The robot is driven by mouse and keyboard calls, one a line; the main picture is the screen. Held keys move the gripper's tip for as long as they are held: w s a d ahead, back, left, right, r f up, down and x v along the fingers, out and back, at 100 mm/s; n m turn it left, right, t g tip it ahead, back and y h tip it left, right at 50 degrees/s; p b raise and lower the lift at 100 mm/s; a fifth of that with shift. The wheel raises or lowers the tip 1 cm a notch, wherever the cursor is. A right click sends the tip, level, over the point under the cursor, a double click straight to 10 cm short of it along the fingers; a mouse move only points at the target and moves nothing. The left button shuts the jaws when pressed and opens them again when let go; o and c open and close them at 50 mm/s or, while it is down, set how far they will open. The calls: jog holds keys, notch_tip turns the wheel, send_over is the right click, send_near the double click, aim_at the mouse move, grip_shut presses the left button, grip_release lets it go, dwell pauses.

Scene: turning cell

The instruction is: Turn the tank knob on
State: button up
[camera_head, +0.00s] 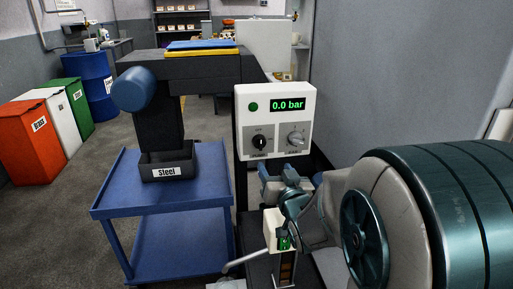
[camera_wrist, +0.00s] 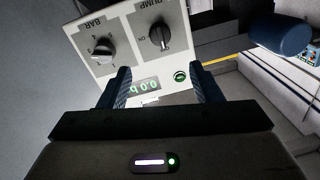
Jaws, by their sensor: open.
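A white control panel (camera_head: 243,98) stands upright with a green display (camera_head: 287,105) reading 0.0 bar and a green lamp (camera_head: 253,107). Below are a black knob (camera_head: 259,142) on the left and a grey-looking knob (camera_head: 295,139) on the right. No tank label is readable. In the wrist view the panel is inverted; the knob marked PUMP (camera_wrist: 161,37) and the knob marked BAR (camera_wrist: 102,50) lie beyond the fingertips. My gripper (camera_wrist: 163,76) is open and empty, its fingers apart from both knobs.
A blue cart (camera_head: 183,208) holds a bin labelled Steel (camera_head: 168,173) left of the panel. Orange, white and green bins and a blue drum (camera_head: 90,82) stand at left. A grey wall (camera_head: 400,80) is at right.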

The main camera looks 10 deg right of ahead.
aim_at(262, 144)
jog(key=w, duration=0.4)
jog(key=w+p, duration=0.1)
jog(key=w, duration=0.4)
jog(key=w+a, duration=0.1)
jog(key=w, duration=0.3)
jog(key=shift+w+p, duration=0.35)
jog(key=c, duration=1)
